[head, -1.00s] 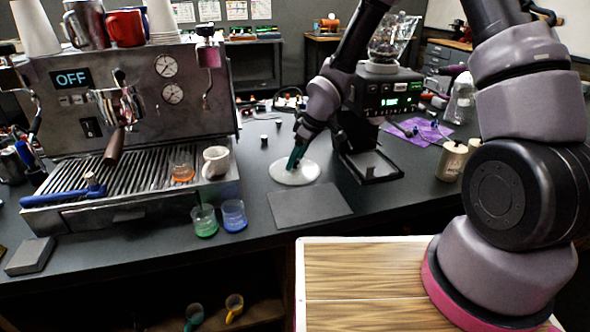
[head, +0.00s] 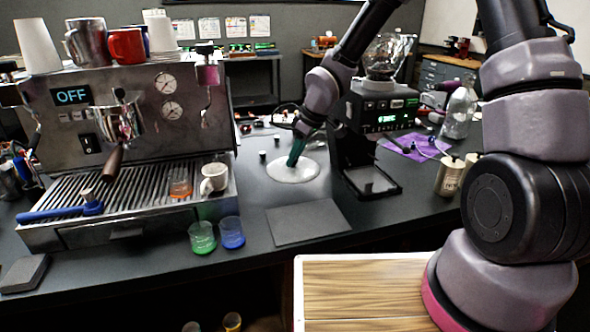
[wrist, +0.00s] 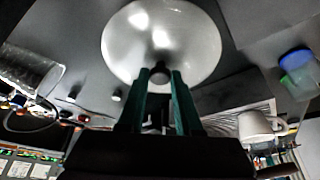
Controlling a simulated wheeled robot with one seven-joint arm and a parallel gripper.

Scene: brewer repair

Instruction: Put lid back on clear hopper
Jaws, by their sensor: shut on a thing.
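The lid (head: 300,173) is a round, whitish disc with a small dark knob. It hangs over the dark counter between the espresso machine and the grinder. My gripper (head: 293,160) comes down on it from above. In the wrist view, the green fingers of my gripper (wrist: 160,82) are shut on the knob, and the lid (wrist: 160,35) spreads out beyond the fingertips. The lid looks raised off the counter; the exact gap is hard to tell.
A dark mat (head: 308,222) lies in front of the lid. A green cup (head: 202,238), a blue cup (head: 232,233) and the espresso machine (head: 130,130) stand to the left. A canister (head: 449,176) and a purple cloth (head: 415,147) lie right of the grinder.

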